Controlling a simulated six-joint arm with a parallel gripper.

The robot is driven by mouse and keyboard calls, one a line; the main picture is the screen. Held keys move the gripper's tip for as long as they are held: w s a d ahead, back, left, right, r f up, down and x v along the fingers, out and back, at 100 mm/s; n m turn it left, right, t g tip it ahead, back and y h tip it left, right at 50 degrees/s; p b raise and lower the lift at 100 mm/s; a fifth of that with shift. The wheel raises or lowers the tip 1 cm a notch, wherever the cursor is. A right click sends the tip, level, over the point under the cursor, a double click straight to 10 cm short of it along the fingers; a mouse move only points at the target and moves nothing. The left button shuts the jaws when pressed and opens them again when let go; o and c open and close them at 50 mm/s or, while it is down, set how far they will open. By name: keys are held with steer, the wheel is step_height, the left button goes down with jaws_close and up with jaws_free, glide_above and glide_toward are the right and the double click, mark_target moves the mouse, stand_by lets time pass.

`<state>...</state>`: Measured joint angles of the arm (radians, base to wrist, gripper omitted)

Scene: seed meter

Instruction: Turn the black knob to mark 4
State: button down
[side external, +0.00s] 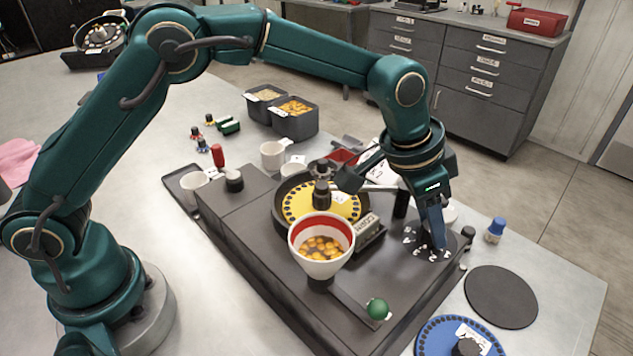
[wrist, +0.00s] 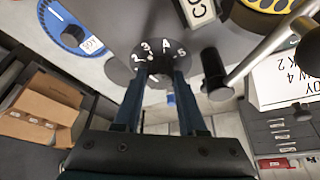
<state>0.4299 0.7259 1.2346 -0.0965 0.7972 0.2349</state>
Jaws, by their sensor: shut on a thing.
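The black knob (wrist: 154,66) sits at the centre of a black dial plate with white numbers; the dial (side external: 418,240) is on the right part of the dark machine top. My gripper (wrist: 158,80) comes down on the knob with one finger on each side, shut on it. In the side external view my gripper (side external: 438,244) hides most of the knob. In the wrist view the marks 2, 3, 4 and 5 show along the dial's far edge. A small white mark shows on the knob, but I cannot tell exactly which number it faces.
A black upright post (wrist: 213,72) stands close to the right of the dial. A blue-capped bottle (side external: 495,229) and dark disc (side external: 500,296) lie right.

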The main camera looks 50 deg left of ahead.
mark_target(413, 230)
steer(key=m, duration=0.2)
steer(key=m+g+h, duration=0.1)
steer(key=m, duration=0.2)
steer(key=shift+w+a+g, duration=0.1)
steer(key=shift+w+g, duration=0.1)
steer(key=shift+g, duration=0.1)
steer(key=shift+m+g+h, duration=0.25)
steer(key=shift+m+g, duration=0.15)
steer(key=shift+m, duration=0.85)
steer(key=shift+m+g+h, duration=0.25)
steer(key=shift+m+g, duration=0.15)
steer(key=shift+m, duration=0.85)
steer(key=shift+c, duration=2.4)
jaws_free()
steer(key=shift+r, duration=0.1)
steer(key=shift+v, duration=2.5)
steer(key=shift+w, duration=0.1)
